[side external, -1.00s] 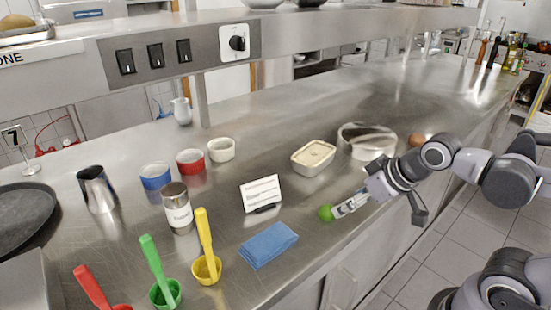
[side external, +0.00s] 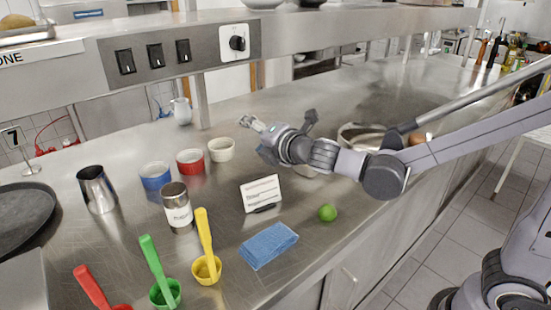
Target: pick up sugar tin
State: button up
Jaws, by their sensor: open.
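A steel tin with a dark top and a white label (side external: 177,207) stands upright on the steel counter, left of centre. It fits the sugar tin, but its label is too small to read. My gripper (side external: 249,123) is over the counter further back and to the right of the tin, behind the white cup. Its fingers point left and away from the camera, open and empty. It is clear of the tin.
Near the tin are a blue bowl (side external: 155,176), a red bowl (side external: 190,162), a white cup (side external: 221,150), a steel cup (side external: 97,189), a sign card (side external: 260,193) and a yellow scoop (side external: 206,262). A blue cloth (side external: 268,246) and a lime (side external: 327,213) lie in front.

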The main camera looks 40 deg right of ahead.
jog(key=w+a+n+t+y, duration=0.2)
jog(key=w+a+n+y, duration=0.2)
jog(key=a+n, duration=0.65)
jog(key=n+y, duration=0.3)
jog(key=n, duration=0.4)
send_over(163, 188)
jog(key=s+d, duration=0.2)
jog(key=s, duration=0.1)
notch_tip(163, 188, down, 3)
jog(key=shift+d+r, duration=0.1)
jog(key=shift+f, duration=3.35)
jog(key=shift+w+f, duration=0.15)
jog(key=shift+f, duration=0.1)
jog(key=shift+x, duration=2.4)
grip_shut()
jog(key=shift+r, duration=0.1)
